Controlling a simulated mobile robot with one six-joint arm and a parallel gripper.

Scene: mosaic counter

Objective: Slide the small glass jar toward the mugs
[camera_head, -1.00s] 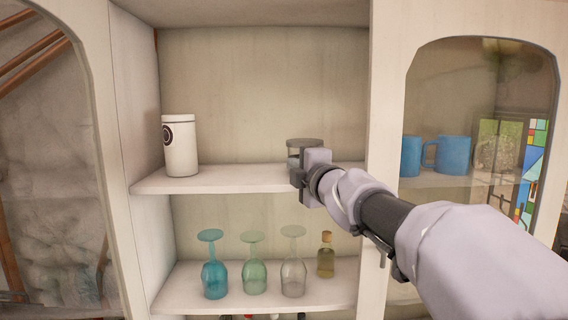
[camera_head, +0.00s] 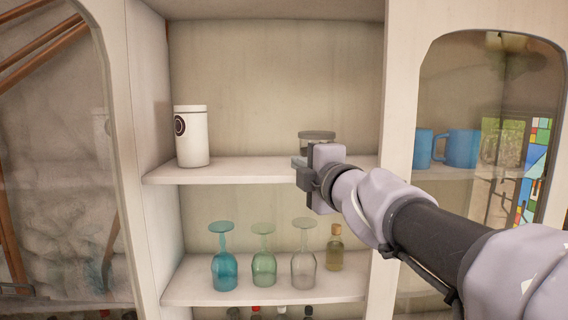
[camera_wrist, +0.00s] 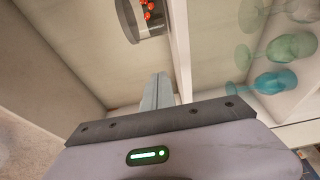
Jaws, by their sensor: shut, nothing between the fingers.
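The small glass jar (camera_head: 317,143) has a dark lid and stands on the upper shelf, near its right end. In the wrist view the jar (camera_wrist: 150,27) is at the top, cut by the frame, with red pieces inside. My gripper (camera_head: 299,162) is in front of the shelf, and its wrist hides the jar's lower part. In the wrist view the closed pale fingers (camera_wrist: 157,90) are empty and lie to the jar's left as the head view sees it, with a gap between. Two blue mugs (camera_head: 459,148) stand to the right, behind the glass door.
A white canister (camera_head: 192,140) stands at the shelf's left end, with bare shelf (camera_head: 245,168) between it and my gripper. Stemmed glasses (camera_head: 264,262) and a corked bottle (camera_head: 335,250) are below. A cabinet post (camera_head: 398,100) separates the jar's bay from the mugs.

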